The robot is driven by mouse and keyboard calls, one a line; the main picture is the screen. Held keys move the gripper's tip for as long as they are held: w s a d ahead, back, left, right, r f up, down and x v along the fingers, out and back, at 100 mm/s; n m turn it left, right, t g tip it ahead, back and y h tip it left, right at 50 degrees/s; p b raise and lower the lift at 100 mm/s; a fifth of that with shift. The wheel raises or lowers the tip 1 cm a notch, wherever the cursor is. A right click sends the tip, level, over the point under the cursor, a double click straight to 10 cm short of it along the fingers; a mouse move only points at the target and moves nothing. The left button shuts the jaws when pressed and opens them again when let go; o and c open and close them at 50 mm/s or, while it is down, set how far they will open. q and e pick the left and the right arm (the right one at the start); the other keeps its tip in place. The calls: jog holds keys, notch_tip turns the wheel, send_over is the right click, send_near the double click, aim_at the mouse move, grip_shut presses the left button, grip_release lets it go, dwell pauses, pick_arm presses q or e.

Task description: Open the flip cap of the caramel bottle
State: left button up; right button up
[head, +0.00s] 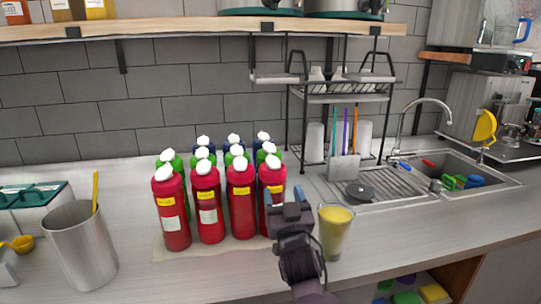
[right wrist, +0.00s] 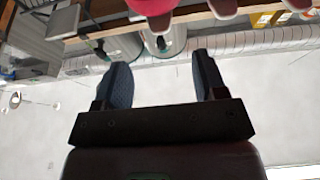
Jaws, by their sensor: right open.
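Red bottles with white caps and yellow labels stand in a front row on the counter, among them one at the left (head: 171,210) and one at the right (head: 272,178). Green bottles (head: 168,157) and blue bottles (head: 263,139) stand behind them. The labels are too small to read, so I cannot tell which is caramel. The white caps look closed. My right gripper (head: 290,210) is open and empty in front of the right red bottle's lower part, hiding some of it. In the right wrist view its fingers (right wrist: 161,75) are apart with nothing between them. My left gripper is out of view.
A cup of yellow drink (head: 334,230) stands just right of my right gripper. A metal tumbler (head: 80,245) stands at the left. A dish rack (head: 345,95) and sink (head: 460,172) are behind right. A wooden shelf (head: 190,27) runs above.

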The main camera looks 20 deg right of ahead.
aim_at(276, 168)
jog(key=x, duration=0.6)
jog(key=p+x, duration=0.1)
jog(key=x, duration=0.2)
jog(key=shift+s+r, duration=0.15)
jog(key=shift+r, duration=0.1)
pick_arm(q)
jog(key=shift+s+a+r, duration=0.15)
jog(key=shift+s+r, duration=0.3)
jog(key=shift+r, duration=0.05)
pick_arm(e)
jog(key=shift+x, duration=0.8)
jog(key=c, duration=0.6)
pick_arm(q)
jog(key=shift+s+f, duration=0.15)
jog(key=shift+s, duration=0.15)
pick_arm(e)
grip_shut()
